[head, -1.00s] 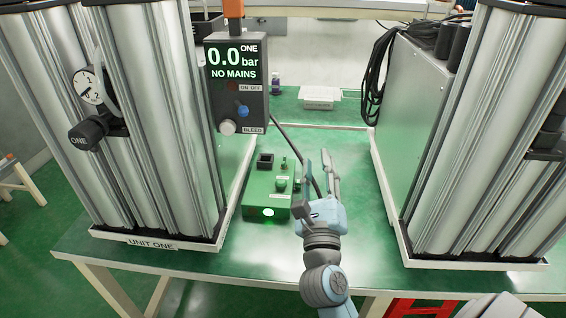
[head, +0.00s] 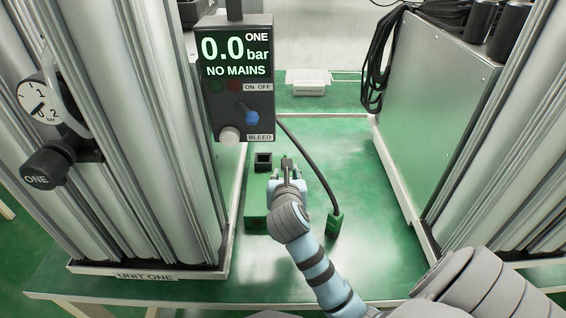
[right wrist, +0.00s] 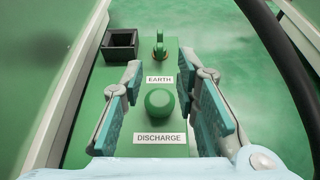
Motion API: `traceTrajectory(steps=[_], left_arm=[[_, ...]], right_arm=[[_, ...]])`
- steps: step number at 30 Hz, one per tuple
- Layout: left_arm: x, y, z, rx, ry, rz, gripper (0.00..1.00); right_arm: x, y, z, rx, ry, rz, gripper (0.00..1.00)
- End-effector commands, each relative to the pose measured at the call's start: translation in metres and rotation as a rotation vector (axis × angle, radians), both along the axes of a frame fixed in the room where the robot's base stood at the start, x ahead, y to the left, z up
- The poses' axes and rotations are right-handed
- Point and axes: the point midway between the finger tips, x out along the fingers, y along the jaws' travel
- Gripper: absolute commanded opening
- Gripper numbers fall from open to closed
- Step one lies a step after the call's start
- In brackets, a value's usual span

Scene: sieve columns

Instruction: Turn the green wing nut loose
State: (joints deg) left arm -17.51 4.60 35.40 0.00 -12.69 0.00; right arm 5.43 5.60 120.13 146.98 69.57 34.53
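The green wing nut (right wrist: 160,47) sits upright on a stud at the far end of the green box (right wrist: 183,62), above the EARTH label. My right gripper (right wrist: 166,90) is open and empty. Its fingers stand to either side of the round green DISCHARGE knob (right wrist: 160,103), nearer to me than the wing nut, apart from both. In the head view my right gripper (head: 287,178) hangs over the green box (head: 255,218) and hides much of its top. My left gripper is not in view.
A black square socket (head: 263,161) is at the box's far left. The display (head: 237,60) reads 0.0 bar, NO MAINS. Columns stand left and right; the table's right middle (head: 370,200) is clear.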

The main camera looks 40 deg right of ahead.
Motion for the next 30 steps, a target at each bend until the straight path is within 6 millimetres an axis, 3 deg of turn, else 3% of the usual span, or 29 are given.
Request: traceTrajectory(steps=[6, 10, 23, 28, 30], left_arm=[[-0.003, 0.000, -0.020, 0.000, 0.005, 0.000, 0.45], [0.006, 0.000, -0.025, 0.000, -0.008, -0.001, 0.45], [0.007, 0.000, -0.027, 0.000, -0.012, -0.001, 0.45], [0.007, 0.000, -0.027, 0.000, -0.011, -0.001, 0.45], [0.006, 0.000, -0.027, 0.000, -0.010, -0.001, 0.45]], right_arm=[[0.044, -0.035, -0.026, -0.005, 0.001, -0.003, 0.28], [0.061, -0.048, -0.034, -0.003, 0.001, -0.003, 0.28], [0.072, -0.056, -0.037, -0.002, -0.001, -0.001, 0.28], [0.072, -0.055, -0.037, -0.002, -0.001, -0.001, 0.01], [0.072, -0.055, -0.037, -0.002, -0.001, -0.001, 0.00]])
